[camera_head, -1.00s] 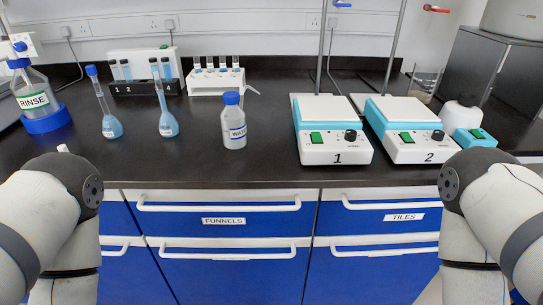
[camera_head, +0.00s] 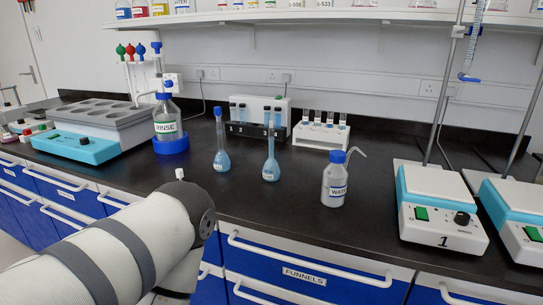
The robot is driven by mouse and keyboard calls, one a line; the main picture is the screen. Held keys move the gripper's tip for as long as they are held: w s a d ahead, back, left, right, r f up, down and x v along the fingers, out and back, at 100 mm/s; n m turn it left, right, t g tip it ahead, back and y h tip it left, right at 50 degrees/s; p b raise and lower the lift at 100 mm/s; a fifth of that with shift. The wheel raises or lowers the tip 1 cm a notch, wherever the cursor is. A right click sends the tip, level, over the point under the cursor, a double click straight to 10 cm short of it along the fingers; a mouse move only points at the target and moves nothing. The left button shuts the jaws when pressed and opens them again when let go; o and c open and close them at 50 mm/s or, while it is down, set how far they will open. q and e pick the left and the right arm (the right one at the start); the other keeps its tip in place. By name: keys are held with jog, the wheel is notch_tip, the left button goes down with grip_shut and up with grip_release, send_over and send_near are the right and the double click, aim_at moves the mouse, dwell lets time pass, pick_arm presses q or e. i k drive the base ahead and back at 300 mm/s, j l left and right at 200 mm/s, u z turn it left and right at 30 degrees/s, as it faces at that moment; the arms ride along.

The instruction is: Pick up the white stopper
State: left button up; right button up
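A small white stopper (camera_head: 180,173) shows on the black bench near its front edge, just above my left arm in the picture. Its lower part is close to or hidden behind the arm's rounded joint, so I cannot see all of it. My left arm comes in from the lower left, but its gripper is out of the picture. My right arm and gripper are not in view.
A WATER wash bottle (camera_head: 335,185) is to the right, a RINSE bottle (camera_head: 167,125) in a blue ring to the left. A multi-well heater (camera_head: 85,148) and hotplates (camera_head: 440,222) flank the bench.

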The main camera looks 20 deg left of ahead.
aim_at(179, 174)
jog(key=u, duration=1.3)
